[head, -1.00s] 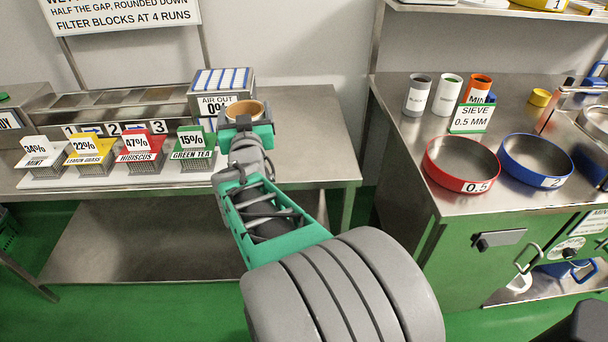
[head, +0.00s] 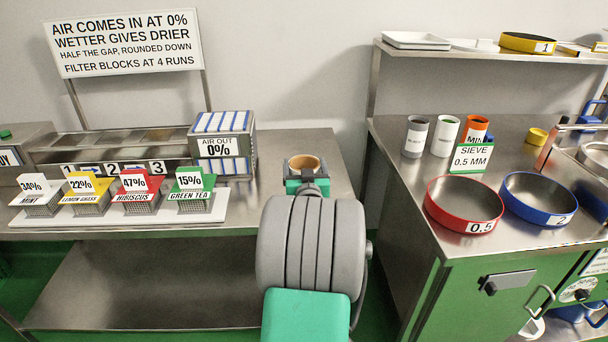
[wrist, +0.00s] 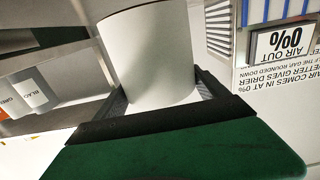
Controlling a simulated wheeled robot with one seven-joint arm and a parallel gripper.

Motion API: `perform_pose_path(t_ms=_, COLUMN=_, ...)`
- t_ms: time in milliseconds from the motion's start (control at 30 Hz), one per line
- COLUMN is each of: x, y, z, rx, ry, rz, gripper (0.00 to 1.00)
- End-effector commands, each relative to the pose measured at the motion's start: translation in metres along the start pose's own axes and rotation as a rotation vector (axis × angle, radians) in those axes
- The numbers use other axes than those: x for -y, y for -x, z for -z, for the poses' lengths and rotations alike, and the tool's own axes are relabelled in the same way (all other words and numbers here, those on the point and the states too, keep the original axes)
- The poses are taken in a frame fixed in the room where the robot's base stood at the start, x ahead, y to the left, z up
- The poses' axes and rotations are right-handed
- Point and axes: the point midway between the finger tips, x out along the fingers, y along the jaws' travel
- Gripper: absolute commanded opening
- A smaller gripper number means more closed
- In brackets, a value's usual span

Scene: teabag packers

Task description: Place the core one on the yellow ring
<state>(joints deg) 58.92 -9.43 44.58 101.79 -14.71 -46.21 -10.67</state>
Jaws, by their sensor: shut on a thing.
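My gripper (head: 306,178) is shut on a white cylinder (wrist: 158,60) with a tan open top, which shows in the head view (head: 304,162). It is held upright near the right end of the left table. No number shows on it, so I cannot tell whether it is the core. A yellow ring (head: 522,43) marked 1 lies on the upper shelf at right, apart from my gripper. A small yellow round thing (head: 536,136) stands on the right counter.
A red ring (head: 436,205) marked 0.5 and a blue ring (head: 507,196) marked 2 sit on the right counter. Several tins (head: 416,137) stand behind a sieve sign (head: 471,158). The AIR OUT box (head: 222,146) is left of my gripper. Bare counter lies left of the red ring.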

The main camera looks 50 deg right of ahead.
Motion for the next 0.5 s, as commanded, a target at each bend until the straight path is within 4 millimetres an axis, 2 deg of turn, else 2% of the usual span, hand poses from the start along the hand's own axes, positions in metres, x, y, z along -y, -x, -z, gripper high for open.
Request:
perform_pose_path(t_ms=33, x=0.001, y=0.001, z=-0.014, rx=0.007, ry=-0.001, rz=0.001, gripper=0.40)
perform_pose_path(t_ms=100, x=0.001, y=0.001, z=-0.023, rx=0.005, ry=0.000, rz=0.001, gripper=0.40)
perform_pose_path(t_ms=467, x=0.001, y=0.001, z=-0.027, rx=0.002, ry=0.000, rz=0.001, gripper=0.40)
perform_pose_path(t_ms=500, x=0.001, y=0.001, z=-0.027, rx=0.003, ry=0.000, rz=0.001, gripper=0.85)
